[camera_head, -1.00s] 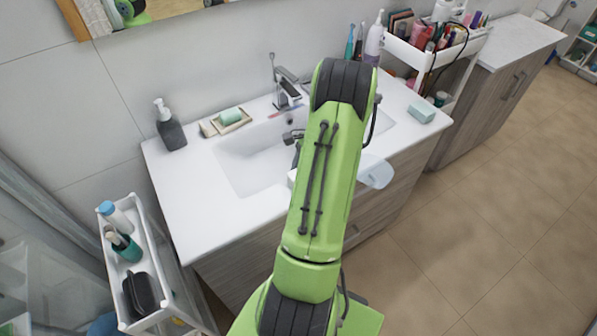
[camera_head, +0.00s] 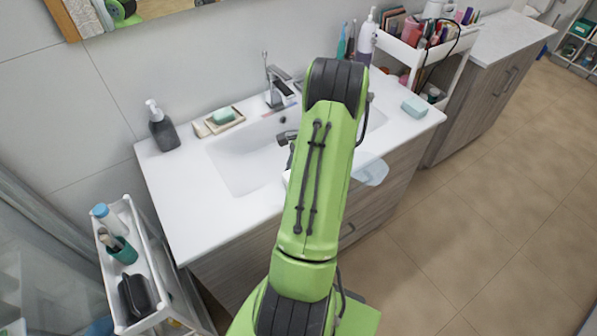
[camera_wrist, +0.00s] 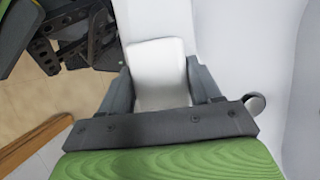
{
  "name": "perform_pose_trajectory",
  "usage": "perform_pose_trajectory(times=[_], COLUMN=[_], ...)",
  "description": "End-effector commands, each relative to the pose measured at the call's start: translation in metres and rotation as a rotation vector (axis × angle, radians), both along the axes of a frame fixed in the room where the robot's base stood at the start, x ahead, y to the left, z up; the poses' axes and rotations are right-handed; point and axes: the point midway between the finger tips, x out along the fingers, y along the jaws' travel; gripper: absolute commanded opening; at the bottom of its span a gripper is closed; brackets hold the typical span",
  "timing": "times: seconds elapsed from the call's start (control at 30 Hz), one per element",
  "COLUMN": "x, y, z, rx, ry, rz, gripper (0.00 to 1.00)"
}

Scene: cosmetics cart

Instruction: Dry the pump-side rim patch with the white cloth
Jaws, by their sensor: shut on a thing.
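My gripper (camera_wrist: 160,85) is shut on a white folded cloth (camera_wrist: 158,62) in the wrist view. A white surface shows beyond the cloth; I cannot tell whether they touch. In the head view my green arm hides most of the gripper and the cloth, over the front part of the sink. The white basin (camera_head: 240,165) is set in a white counter (camera_head: 185,205). A dark grey pump bottle (camera_head: 163,131) with a white top stands at the counter's back left. I cannot make out a wet patch on the rim.
A soap dish (camera_head: 207,128) with green soap and the tap (camera_head: 275,88) stand behind the basin. A pale translucent thing (camera_head: 371,173) is at the counter's front edge. A pale green block (camera_head: 414,106) lies at right. Carts stand left (camera_head: 140,262) and right (camera_head: 400,52).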

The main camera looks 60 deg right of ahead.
Motion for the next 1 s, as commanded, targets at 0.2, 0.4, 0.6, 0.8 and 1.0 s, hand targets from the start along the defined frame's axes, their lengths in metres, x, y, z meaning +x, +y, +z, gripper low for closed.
perform_pose_trajectory(times=[0.2, 0.4, 0.6, 0.8, 1.0], x=[0.0, 0.0, 0.0, 0.006, 0.016], y=[0.0, 0.0, 0.0, 0.009, 0.028], z=[-0.004, -0.007, -0.01, -0.009, -0.009], rx=[0.0, 0.0, 0.0, 0.001, 0.001], ry=[0.001, 0.001, 0.0, 0.0, 0.0], rz=[0.0, 0.0, 0.0, 0.001, 0.002], gripper=[0.39, 0.39, 0.39, 0.39, 0.39])
